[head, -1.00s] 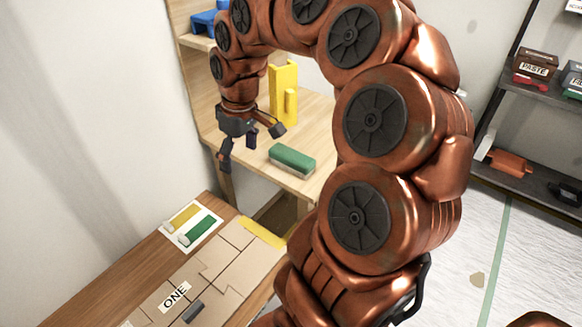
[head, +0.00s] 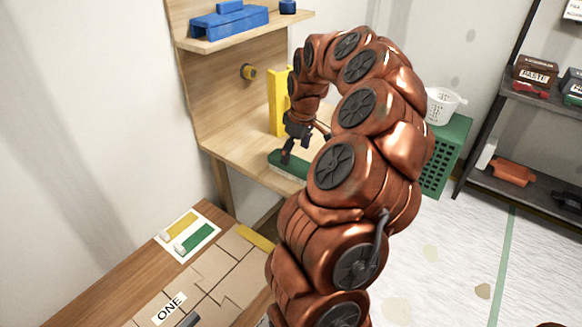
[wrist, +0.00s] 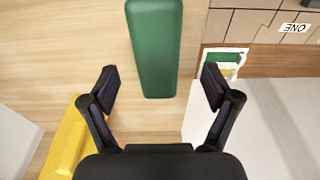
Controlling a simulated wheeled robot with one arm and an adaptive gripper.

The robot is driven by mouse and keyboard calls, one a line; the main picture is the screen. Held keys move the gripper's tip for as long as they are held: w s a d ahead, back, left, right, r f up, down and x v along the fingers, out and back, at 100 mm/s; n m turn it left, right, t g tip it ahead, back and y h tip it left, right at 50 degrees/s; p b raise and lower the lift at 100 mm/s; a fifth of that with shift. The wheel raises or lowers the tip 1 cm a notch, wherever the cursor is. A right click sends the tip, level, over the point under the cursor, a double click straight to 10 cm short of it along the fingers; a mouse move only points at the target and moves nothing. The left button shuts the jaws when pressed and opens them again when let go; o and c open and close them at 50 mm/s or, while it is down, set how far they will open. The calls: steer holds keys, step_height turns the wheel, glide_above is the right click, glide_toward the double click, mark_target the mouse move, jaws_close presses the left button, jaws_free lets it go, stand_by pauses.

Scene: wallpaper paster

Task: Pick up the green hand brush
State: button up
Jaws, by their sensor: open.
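The green hand brush (head: 287,165) lies on the light wooden shelf top, partly hidden behind my arm in the head view. In the wrist view the brush (wrist: 156,50) runs lengthwise from the top edge, with its near end ahead of and between my fingers. My gripper (head: 300,148) hangs above the brush in the head view. It is open and empty, with the two dark fingertips (wrist: 160,88) spread wider than the brush in the wrist view. Whether the fingertips are level with the brush cannot be told.
A yellow upright tool (head: 278,103) stands on the shelf top (head: 235,148) close behind my gripper. A blue object (head: 228,22) sits on the upper shelf. A table with a picture card (head: 188,236) stands at lower left. A green crate (head: 446,155) stands right of my arm.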

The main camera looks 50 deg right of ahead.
mark_target(292, 159)
steer(key=shift+w+d+f+p, duration=0.15)
steer(key=shift+w+f, duration=0.15)
steer(key=shift+f, duration=0.5)
steer(key=shift+w+a+f+p, duration=0.1)
steer(key=shift+w+f, duration=0.15)
steer(key=shift+f, duration=0.55)
steer(key=shift+w+d+f+p, duration=0.15)
steer(key=shift+w+f, duration=0.15)
steer(key=shift+f, duration=0.5)
steer(key=shift+a, duration=0.1)
steer(key=c, duration=1.4)
steer(key=shift+o, duration=0.2)
steer(key=shift+r, duration=0.15)
steer(key=shift+r, duration=0.7)
step_height(292, 159, up, 2)
steer(key=shift+r+b, duration=0.1)
steer(key=shift+b, duration=0.25)
steer(key=s+d+b, duration=0.1)
steer(key=s+d, duration=0.2)
steer(key=s, duration=0.4)
steer(key=s+d+r+b, duration=0.1)
steer(key=s+d, duration=0.2)
steer(key=s, duration=0.4)
steer(key=shift+s+d, duration=0.2)
steer(key=shift+s, duration=0.15)
steer(key=shift+r, duration=0.1)
